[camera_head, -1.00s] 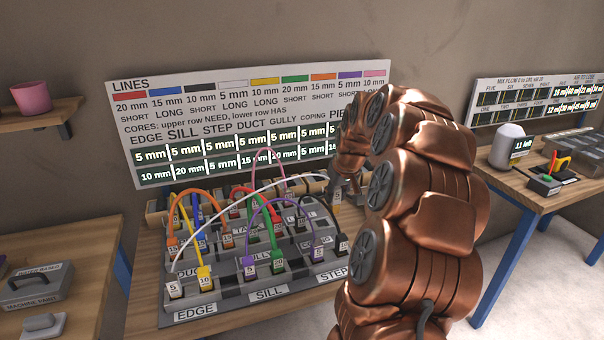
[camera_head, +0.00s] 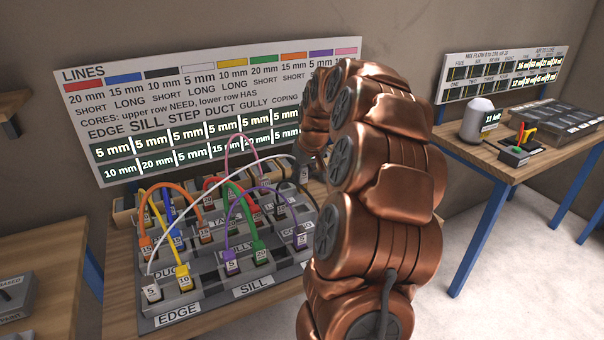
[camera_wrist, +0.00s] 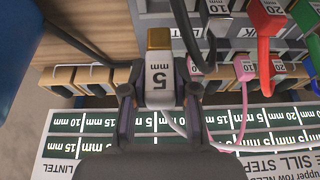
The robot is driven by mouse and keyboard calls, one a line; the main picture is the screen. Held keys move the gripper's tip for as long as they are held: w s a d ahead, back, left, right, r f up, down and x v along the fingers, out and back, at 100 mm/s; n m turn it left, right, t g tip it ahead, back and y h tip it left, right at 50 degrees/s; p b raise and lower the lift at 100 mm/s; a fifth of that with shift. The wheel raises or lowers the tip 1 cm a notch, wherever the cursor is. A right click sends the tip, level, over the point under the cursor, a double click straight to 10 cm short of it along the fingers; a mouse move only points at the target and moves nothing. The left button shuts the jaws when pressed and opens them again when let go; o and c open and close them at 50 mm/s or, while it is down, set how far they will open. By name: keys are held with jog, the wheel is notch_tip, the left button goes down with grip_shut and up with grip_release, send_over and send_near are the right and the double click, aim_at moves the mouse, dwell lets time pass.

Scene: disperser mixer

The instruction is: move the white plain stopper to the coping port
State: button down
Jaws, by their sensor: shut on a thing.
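My gripper (camera_wrist: 160,100) is shut on the white stopper (camera_wrist: 160,72), a block with a 5 mm label and a gold-coloured end. Its white line hangs off beside the right finger. In the head view my gripper (camera_head: 305,168) is at the back right of the panel, partly hidden by my arm. The white line arcs from there to its other stopper (camera_head: 151,288), seated at the front left by the EDGE label. The coping block (camera_head: 297,240) is at the panel's right, beside my arm, with a purple line's end at it; its sockets are not clear.
Orange, yellow, blue, red, green, purple and pink lines arc over the panel (camera_head: 205,292). A row of tan holders (camera_wrist: 92,78) runs along the back, below the LINES board (camera_head: 80,110). A second table (camera_head: 480,152) stands at the right. Floor between the tables is clear.

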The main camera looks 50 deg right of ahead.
aim_at(304, 183)
jog(key=shift+f+b, duration=1.3)
jog(key=shift+f, duration=1.35)
jog(key=shift+b, duration=0.85)
jog(key=shift+f+b, duration=1.2)
jog(key=shift+f, duration=0.85)
jog(key=c, duration=0.8)
grip_release()
jog(key=shift+r, duration=0.1)
jog(key=v, duration=1.1)
jog(key=shift+s+r, duration=0.25)
jog(key=shift+r, duration=0.1)
